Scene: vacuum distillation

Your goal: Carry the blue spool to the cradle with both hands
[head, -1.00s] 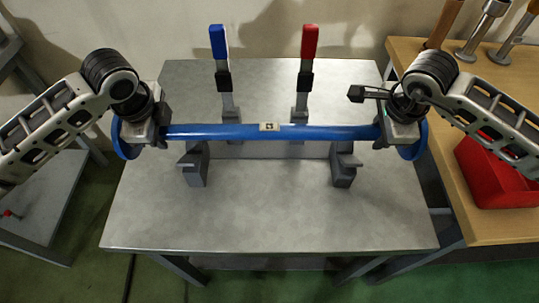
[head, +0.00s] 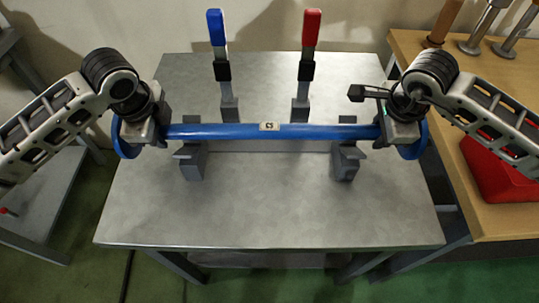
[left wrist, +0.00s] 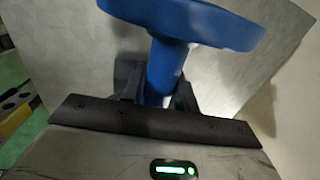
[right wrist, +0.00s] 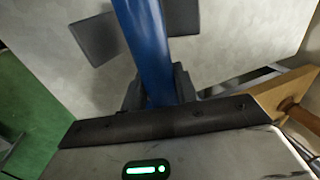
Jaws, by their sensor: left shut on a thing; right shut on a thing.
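The blue spool (head: 225,131) is a long bar with a round flange at each end and a small pale marker at its middle. It hangs roughly level across the head view. My left gripper (head: 155,131) is shut on its bar beside the left flange, which shows large in the left wrist view (left wrist: 190,22). My right gripper (head: 388,131) is shut on the bar beside the right flange; the bar also shows in the right wrist view (right wrist: 145,45). The cradle's grey supports, left (head: 194,165) and right (head: 345,165), stand below the bar. I cannot tell the gap between them.
A blue-handled clamp (head: 217,30) and a red-handled clamp (head: 311,30) stand upright behind the bar on the grey table (head: 270,215). The table's front is clear. A wooden bench (head: 455,165) with a red bin (head: 497,175) is at the right.

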